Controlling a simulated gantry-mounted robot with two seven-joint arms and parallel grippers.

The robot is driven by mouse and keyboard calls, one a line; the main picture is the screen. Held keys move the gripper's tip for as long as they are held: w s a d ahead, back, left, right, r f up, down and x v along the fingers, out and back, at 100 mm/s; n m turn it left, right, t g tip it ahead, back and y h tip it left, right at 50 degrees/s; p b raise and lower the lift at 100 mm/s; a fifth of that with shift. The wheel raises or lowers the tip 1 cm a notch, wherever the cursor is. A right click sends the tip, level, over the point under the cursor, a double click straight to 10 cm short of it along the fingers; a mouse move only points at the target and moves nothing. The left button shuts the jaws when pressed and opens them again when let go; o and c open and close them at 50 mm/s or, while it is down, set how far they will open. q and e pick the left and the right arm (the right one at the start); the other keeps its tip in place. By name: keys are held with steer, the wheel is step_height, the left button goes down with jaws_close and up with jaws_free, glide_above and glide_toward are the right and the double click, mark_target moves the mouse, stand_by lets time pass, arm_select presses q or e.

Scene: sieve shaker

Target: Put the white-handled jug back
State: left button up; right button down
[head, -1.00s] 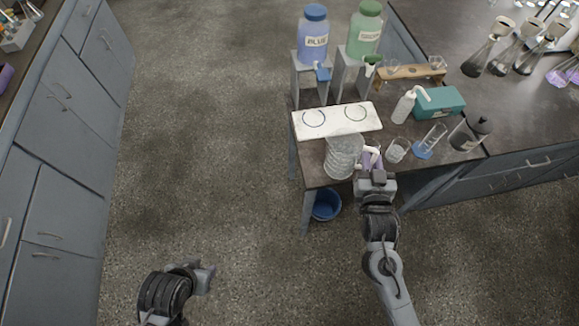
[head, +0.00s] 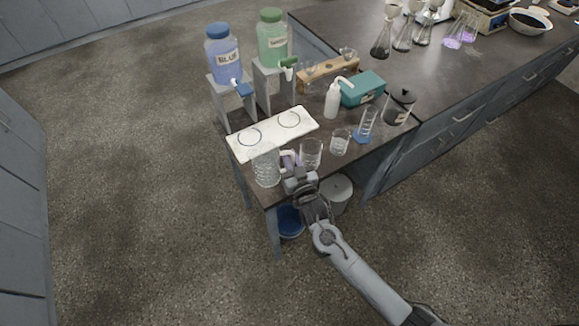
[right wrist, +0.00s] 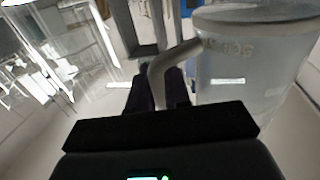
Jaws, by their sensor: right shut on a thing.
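The clear jug (head: 266,170) with a white handle (head: 289,156) is at the front left corner of the dark bench, just in front of the white board (head: 240,150). It looks upright; I cannot tell whether its base touches the bench. My right gripper (head: 293,171) is shut on the handle, from the jug's right side. In the right wrist view the handle (right wrist: 166,72) runs between the dark fingers (right wrist: 158,92), and the jug's body (right wrist: 250,65) fills the right side. My left gripper is out of view.
A clear glass (head: 311,154), a small beaker (head: 340,143) and a measuring cylinder (head: 367,124) stand right of the jug. Blue (head: 223,58) and green (head: 272,38) dispensers stand behind. The board, marked with two circles, looks empty. A blue bucket (head: 290,222) stands below.

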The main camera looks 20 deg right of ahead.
steer(key=shift+f+b, duration=0.45)
steer(key=shift+f, duration=1.3)
steer(key=shift+f, duration=0.2)
steer(key=c, duration=1.1)
jaws_free()
